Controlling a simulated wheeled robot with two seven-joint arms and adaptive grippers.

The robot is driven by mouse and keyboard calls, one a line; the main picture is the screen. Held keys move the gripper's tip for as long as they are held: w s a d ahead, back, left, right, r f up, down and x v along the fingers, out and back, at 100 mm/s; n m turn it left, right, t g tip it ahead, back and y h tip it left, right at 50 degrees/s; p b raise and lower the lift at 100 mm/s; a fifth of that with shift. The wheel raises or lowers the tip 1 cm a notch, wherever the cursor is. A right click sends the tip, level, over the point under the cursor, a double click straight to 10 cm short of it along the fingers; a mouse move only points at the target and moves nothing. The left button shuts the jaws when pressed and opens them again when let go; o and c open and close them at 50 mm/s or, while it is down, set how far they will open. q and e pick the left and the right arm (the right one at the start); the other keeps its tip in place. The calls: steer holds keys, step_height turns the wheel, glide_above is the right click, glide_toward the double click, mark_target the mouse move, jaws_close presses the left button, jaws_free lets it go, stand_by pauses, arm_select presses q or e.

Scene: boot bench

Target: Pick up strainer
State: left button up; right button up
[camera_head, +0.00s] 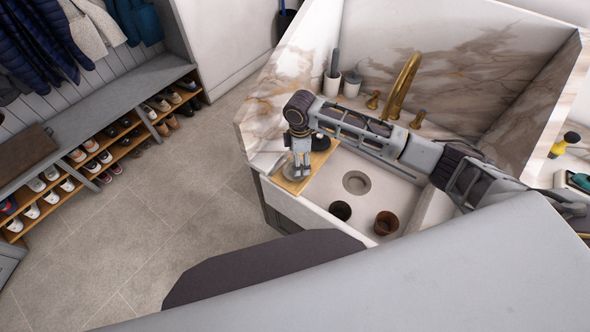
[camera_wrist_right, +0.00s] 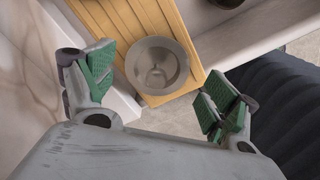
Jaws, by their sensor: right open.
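The strainer (camera_wrist_right: 157,66) is a round grey metal bowl. It sits on a slatted wooden board (camera_wrist_right: 178,18) in the right wrist view, hanging slightly past no edge that I can make out. In the head view the board (camera_head: 318,163) lies across the left side of the sink, and my right gripper (camera_head: 299,172) points down over it, hiding most of the strainer. My right gripper (camera_wrist_right: 155,90) is open, its green-padded fingers apart on either side of the strainer and empty. I cannot tell the exact height gap. My left gripper is out of view.
The white sink (camera_head: 350,160) holds a dark cup (camera_head: 340,210) and a brown pot (camera_head: 386,223). A brass faucet (camera_head: 404,85) stands behind, with a white holder (camera_head: 331,85) at back left. A shoe bench (camera_head: 95,115) is far left; floor between is clear.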

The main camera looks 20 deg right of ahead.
steer(key=shift+a+f, duration=0.15)
steer(key=shift+f, duration=1.2)
steer(key=shift+a+f, duration=0.1)
steer(key=shift+f, duration=1.2)
steer(key=c, duration=0.6)
